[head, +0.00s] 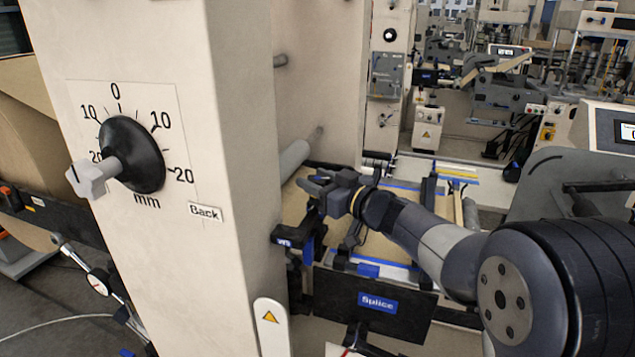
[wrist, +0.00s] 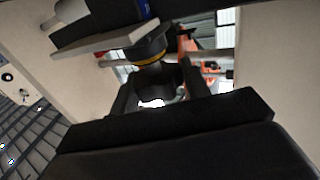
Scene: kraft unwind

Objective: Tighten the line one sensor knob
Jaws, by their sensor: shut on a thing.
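My gripper (head: 322,187) reaches in from the right in the head view, above a dark bracket (head: 308,240) with a blue tag at the beige column's edge. In the wrist view my gripper's fingers (wrist: 158,98) stand either side of a dark round knob (wrist: 152,78). The gripper is shut on this knob. A black collar with a yellow ring (wrist: 150,61) sits beyond it. The fingers hide the knob in the head view, and I cannot read a label that shows it is the line one sensor's.
A beige column (head: 240,150) stands close on the left, with a large black dial knob (head: 131,154) and mm scale. A black plate marked Splice (head: 370,303) lies below my arm. A grey roller (head: 294,157) is behind the gripper. Other machines fill the back.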

